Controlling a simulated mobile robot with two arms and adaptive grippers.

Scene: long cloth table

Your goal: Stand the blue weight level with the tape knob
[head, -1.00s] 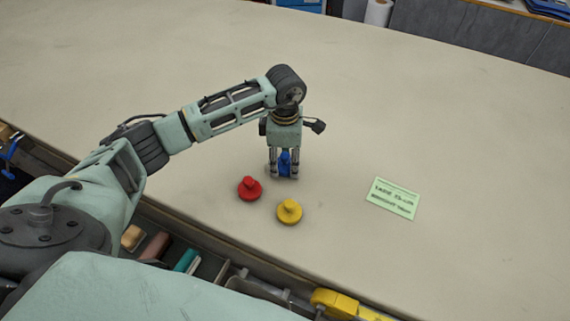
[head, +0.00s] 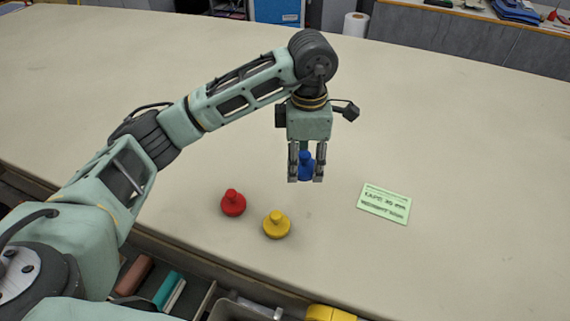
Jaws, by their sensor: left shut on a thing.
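The blue weight (head: 306,166) is between the two fingers of my left gripper (head: 306,176), which is shut on it. It looks upright and appears held above the cloth table (head: 450,140); the height of the gap is hard to tell. A red weight (head: 233,204) and a yellow weight (head: 276,226) stand on the table to the left and nearer than the blue one. A green card (head: 384,203) with printed text, its top line seeming to read "TAPE" and a number, lies to the right. No tape knob is clearly visible. My right gripper is not in view.
A drawer or tray edge (head: 200,300) with colored rolls and tools runs along the table's near side. A yellow object (head: 330,312) sits at the bottom edge. The table is clear behind and right of the card.

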